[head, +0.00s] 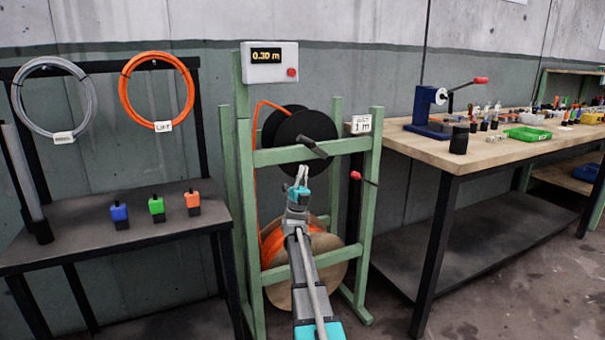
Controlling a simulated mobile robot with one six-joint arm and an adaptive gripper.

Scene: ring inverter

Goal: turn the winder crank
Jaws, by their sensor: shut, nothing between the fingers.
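The winder is a green frame (243,190) with a black reel (300,128) near its top. A short dark bar (312,147) sticks out in front of the reel and looks like the crank. A thin dark rod with a red knob (355,175) is on the frame's right post. My gripper (302,172) is shut and empty, in front of the frame. In the picture it is just below the dark bar, with a small gap between them. I cannot tell the gap in depth.
A display (266,55) on the frame reads 0.30 m, and a label (358,124) reads 1 m. An orange-cable spool (330,277) sits low. A dark table (60,240) stands left; a wooden bench (480,150) with a blue red-handled device (428,108) stands right.

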